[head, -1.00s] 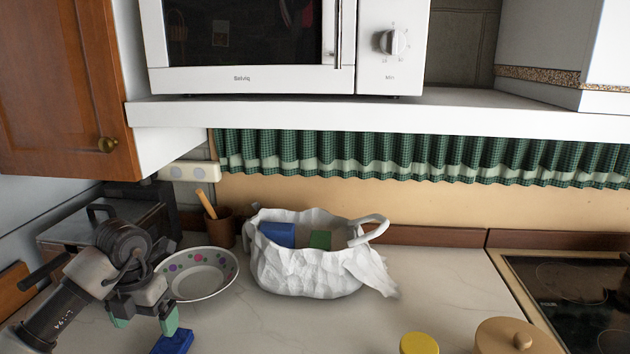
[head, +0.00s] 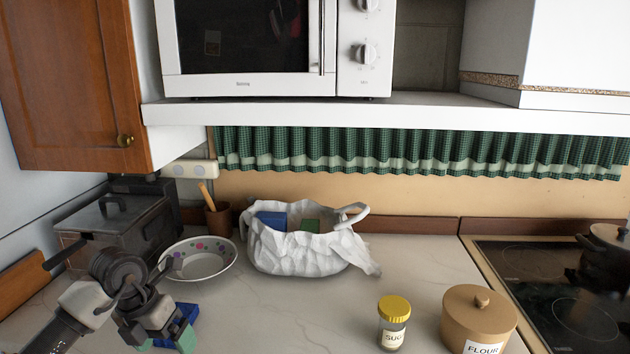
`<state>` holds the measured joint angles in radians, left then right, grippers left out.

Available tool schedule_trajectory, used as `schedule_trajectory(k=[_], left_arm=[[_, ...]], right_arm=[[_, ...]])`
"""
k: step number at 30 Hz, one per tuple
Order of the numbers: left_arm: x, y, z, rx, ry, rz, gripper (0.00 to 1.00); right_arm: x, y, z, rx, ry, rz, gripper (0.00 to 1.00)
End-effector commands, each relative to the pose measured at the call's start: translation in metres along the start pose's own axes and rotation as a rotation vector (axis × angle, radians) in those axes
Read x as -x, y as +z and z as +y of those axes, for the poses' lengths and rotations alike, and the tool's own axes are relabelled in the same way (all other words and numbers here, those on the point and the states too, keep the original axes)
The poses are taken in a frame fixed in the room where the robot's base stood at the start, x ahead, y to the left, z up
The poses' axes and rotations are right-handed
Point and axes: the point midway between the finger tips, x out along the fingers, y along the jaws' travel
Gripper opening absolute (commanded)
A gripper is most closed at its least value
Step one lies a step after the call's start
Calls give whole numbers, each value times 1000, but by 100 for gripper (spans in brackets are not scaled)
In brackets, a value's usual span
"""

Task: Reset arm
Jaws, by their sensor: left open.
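My left gripper (head: 165,345) is at the lower left of the head view, with green fingertips low over the counter (head: 290,315). It is open. A blue block (head: 184,313) lies on the counter just behind it and is partly hidden by it; I cannot tell whether they touch. My right gripper is not in view.
A white basket (head: 300,256) holds a blue block (head: 272,220) and a green block (head: 310,225). A dotted bowl (head: 200,272) stands near my left arm. A sugar jar (head: 393,325), flour canister (head: 478,318) and stove (head: 555,300) are at right. A shelf (head: 330,113) overhangs the back.

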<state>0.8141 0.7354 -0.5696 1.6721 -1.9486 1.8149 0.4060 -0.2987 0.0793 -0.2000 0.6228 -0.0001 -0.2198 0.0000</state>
Motion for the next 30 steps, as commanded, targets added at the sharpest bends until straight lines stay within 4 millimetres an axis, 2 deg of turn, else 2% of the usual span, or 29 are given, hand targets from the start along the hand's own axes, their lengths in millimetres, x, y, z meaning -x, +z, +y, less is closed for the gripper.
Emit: schedule_trajectory(k=[5,11,15,18,21,23,27,30], left_arm=[[-19,3,-42,-59,-188,-78,94],[-32,2,-107,-96,-505,-212,94],[-23,-2,-164,-48,-847,-360,94],[-4,-4,-191,53,-1095,-476,94],[18,-5,-202,211,-1318,-589,94],[29,-5,-201,333,-1436,-653,94],[45,-6,-178,685,-1645,-789,94],[42,-10,-150,990,-1728,-866,94]], right_arm=[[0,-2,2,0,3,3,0],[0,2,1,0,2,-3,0],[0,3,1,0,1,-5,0],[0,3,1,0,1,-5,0],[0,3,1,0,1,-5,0],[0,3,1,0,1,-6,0],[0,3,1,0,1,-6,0],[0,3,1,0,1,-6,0]])
